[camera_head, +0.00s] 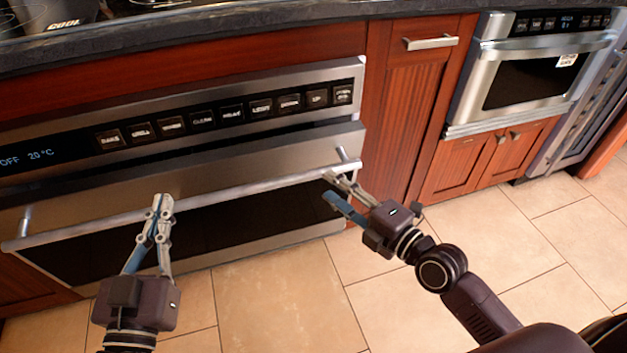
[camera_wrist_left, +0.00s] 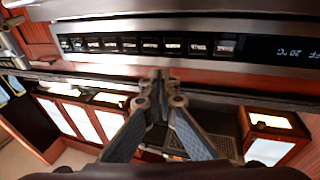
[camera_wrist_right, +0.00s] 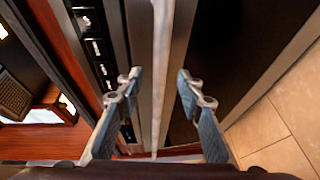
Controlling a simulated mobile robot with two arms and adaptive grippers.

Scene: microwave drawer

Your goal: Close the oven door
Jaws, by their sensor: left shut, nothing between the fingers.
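The oven door (camera_head: 100,190) is a wide steel front with a dark window, below the oven's control panel (camera_head: 230,115). Its top edge leans a little outward, with a dark gap under the panel. A long bar handle (camera_head: 250,185) crosses it. My left gripper (camera_head: 162,202) is shut and empty, its tips at the handle's left half; whether they touch is unclear. It also shows in the left wrist view (camera_wrist_left: 160,75). My right gripper (camera_head: 328,184) is open near the handle's right end. In the right wrist view the bar runs between its fingers (camera_wrist_right: 159,74).
Red-brown cabinets (camera_head: 405,120) flank the oven under a dark countertop (camera_head: 250,22). A microwave drawer (camera_head: 530,75) is built in at the right. The tiled floor (camera_head: 280,300) in front is clear apart from my arms.

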